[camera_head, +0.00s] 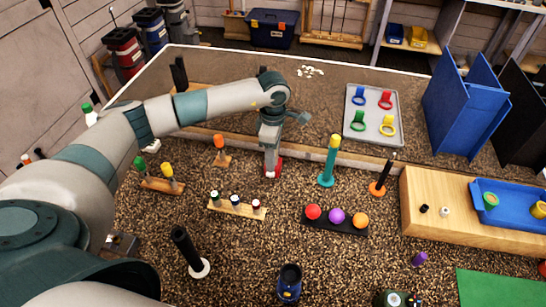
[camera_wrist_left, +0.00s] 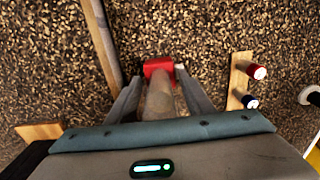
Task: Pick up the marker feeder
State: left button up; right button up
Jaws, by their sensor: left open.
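My left gripper (camera_head: 272,168) points down at the speckled work surface, with its fingers at a small red piece (camera_head: 277,160). In the left wrist view the left gripper (camera_wrist_left: 157,85) is open. Its two grey fingers stand either side of a pale, rounded upright piece (camera_wrist_left: 160,101) that has a red part (camera_wrist_left: 158,67) at its far end. I cannot tell whether the fingers touch it. No label names the marker feeder; the red and pale piece may be it. My right gripper is not in view.
A wooden rack with small bottles (camera_head: 237,208) stands close by, also in the left wrist view (camera_wrist_left: 238,84). An orange-topped peg (camera_head: 219,150) is left of the gripper, a teal and yellow post (camera_head: 329,160) right. A wooden rail (camera_wrist_left: 101,40) runs behind.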

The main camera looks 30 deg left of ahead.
pick_arm(q)
grip_shut()
jog(key=shift+r+b, duration=0.45)
jog(key=shift+r, duration=0.05)
jog(key=r+b, duration=0.2)
jog(key=r, duration=0.1)
jog(key=shift+d+r, duration=0.1)
jog(key=shift+d, duration=0.3)
jog(key=s+d+r+b, duration=0.1)
jog(key=d+r+b, duration=0.3)
jog(key=d+r, duration=0.3)
jog(key=shift+s+d, duration=0.4)
jog(key=shift+d, duration=1.45)
jog(key=shift+f, duration=0.1)
